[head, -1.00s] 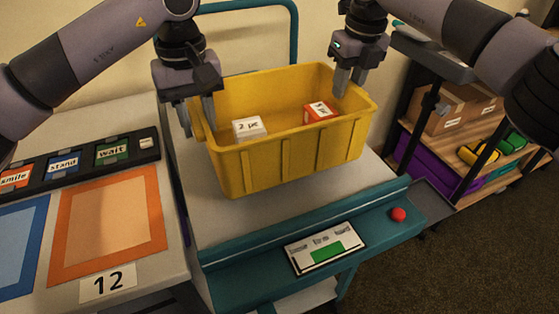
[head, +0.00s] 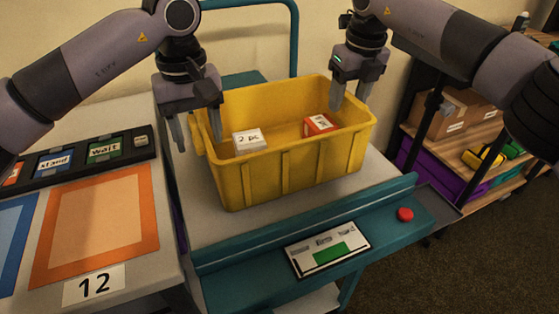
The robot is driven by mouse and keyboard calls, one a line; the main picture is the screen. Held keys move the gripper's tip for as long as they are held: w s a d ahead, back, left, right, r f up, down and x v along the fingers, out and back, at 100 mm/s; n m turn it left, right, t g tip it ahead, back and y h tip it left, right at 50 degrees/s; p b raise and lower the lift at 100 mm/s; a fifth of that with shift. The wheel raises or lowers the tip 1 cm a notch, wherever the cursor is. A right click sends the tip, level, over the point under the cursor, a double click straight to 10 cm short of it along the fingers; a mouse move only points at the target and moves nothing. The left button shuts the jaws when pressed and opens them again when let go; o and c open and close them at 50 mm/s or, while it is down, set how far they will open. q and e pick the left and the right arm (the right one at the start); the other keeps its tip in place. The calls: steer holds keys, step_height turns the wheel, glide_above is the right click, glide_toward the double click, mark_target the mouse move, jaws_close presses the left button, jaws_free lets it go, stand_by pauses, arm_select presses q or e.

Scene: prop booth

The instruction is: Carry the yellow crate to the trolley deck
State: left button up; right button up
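The yellow crate (head: 300,168) sits upright on the pale trolley deck (head: 222,232) and appears to rest on it. Inside are a white box (head: 249,140) marked "2 pc" and a red box (head: 319,125) with a white label. My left gripper (head: 198,144) is open at the crate's left end, one finger inside the wall and one outside. My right gripper (head: 349,103) is open at the right end, its inner finger over the inside of the crate and the other near the rim. Neither gripper visibly pinches the crate. Its underside is hidden.
The trolley has a teal front edge with a label card (head: 327,249), a red button (head: 405,214) and a teal rear handle (head: 294,45). A table with an orange-framed mat (head: 40,250) stands at left. A shelf with cardboard boxes (head: 452,110) stands at right.

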steer(key=shift+a, duration=0.1)
arm_select(q)
steer(key=shift+r, duration=0.55)
arm_select(e)
steer(key=shift+r, duration=0.1)
arm_select(q)
step_height(320, 180, up, 11)
arm_select(e)
step_height(320, 180, up, 12)
steer(key=s, duration=0.1)
steer(key=shift+s+d, duration=0.35)
